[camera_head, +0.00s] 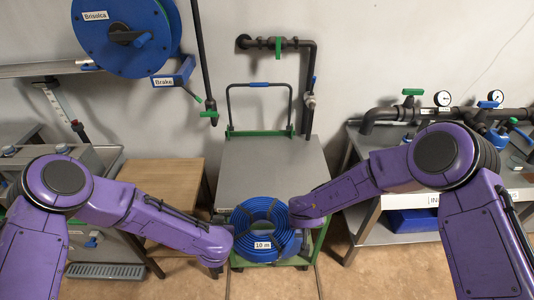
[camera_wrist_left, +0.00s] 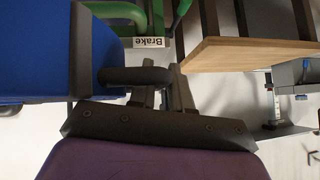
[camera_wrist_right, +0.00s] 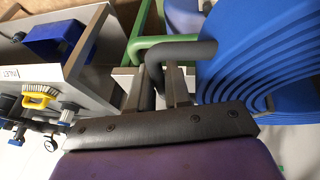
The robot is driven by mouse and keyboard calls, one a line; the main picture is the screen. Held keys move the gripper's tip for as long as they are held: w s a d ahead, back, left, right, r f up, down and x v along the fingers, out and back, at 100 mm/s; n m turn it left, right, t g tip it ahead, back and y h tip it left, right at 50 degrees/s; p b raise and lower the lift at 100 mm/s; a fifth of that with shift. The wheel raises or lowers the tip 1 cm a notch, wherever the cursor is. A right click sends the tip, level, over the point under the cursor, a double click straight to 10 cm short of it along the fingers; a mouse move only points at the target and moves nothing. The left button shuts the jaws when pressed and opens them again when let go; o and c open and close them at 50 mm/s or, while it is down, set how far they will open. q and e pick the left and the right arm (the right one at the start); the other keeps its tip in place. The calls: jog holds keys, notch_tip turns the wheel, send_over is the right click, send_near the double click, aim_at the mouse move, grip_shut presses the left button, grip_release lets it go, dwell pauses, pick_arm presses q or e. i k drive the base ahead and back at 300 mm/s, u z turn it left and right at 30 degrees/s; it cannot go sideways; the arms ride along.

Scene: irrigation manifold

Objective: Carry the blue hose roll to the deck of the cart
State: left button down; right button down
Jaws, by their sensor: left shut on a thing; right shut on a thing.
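The blue hose roll (camera_head: 252,217) is a ring of coils labelled "10 m". In the head view it is between my two arms, over the front edge of the cart's grey deck (camera_head: 270,160). Whether it touches the deck is unclear. My left gripper (camera_wrist_left: 150,88) is shut on a black handle at the roll's left side. My right gripper (camera_wrist_right: 165,80) is shut on another black handle at its right side, beside the blue coils (camera_wrist_right: 265,60). Both fingertips are largely hidden in the head view.
The cart's upright handle (camera_head: 260,86) stands at the deck's back. The deck behind the roll is clear. A wooden table (camera_head: 168,185) stands left; a grey bench (camera_head: 385,215) with pipes and gauges stands right. A blue reel (camera_head: 125,35) hangs on the wall.

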aim_at(261, 169)
jog(key=i, duration=1.1)
